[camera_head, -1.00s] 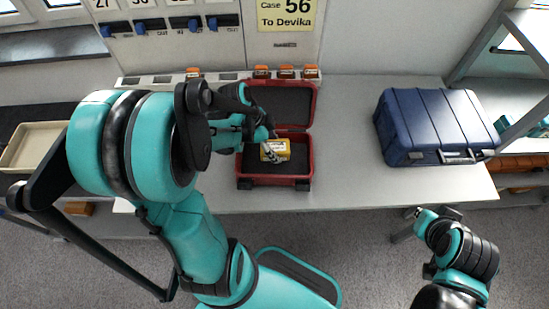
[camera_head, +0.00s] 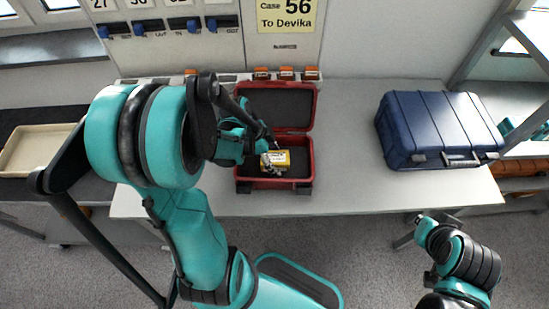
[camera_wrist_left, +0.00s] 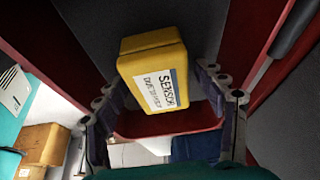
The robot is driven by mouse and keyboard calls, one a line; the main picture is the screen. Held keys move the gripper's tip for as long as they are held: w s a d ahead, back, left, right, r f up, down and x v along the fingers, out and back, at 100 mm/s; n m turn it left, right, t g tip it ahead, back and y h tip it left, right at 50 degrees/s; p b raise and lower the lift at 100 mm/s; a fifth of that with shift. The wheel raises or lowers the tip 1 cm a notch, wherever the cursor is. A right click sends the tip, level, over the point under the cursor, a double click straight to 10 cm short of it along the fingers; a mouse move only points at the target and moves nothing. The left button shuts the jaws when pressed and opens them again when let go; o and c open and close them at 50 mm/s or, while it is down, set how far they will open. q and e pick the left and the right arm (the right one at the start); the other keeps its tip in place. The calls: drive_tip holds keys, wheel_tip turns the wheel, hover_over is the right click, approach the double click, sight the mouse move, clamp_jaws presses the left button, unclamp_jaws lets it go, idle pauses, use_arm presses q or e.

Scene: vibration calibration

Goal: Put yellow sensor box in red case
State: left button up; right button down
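The yellow sensor box (camera_head: 275,158) is inside the open red case (camera_head: 274,184) on the table, over its dark lining. In the left wrist view the sensor box (camera_wrist_left: 153,70) shows its white "SENSOR" label, with the red case rim (camera_wrist_left: 165,122) nearby. My left gripper (camera_head: 268,154) is at the box, and in the left wrist view its fingers (camera_wrist_left: 163,88) are spread on either side of it, with a gap visible at the right finger. Whether the box rests fully on the lining is hard to tell. My right gripper (camera_head: 436,217) is at the lower right, away from the table; its fingers are unclear.
A closed blue case (camera_head: 435,125) stands on the right of the table. Several small orange items (camera_head: 286,74) line the table's back edge. A beige tray (camera_head: 35,148) lies at the far left. The table (camera_head: 345,150) between the cases is clear.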

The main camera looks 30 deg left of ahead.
use_arm(q)
drive_tip(key=shift+r, duration=0.15)
drive_tip(key=p+v, duration=0.5)
drive_tip(key=v, duration=0.5)
drive_tip(key=shift+r, duration=0.4)
drive_tip(key=s+d+r+n+t+y, duration=0.3)
drive_tip(key=d+r+n+t+y, duration=0.1)
drive_tip(key=d+r+n, duration=0.4)
drive_tip(key=d+n, duration=0.2)
drive_tip(key=n, duration=0.1)
drive_tip(key=shift+d+r+n+t, duration=0.2)
drive_tip(key=shift+n+t, duration=0.1)
drive_tip(key=shift+t, duration=0.1)
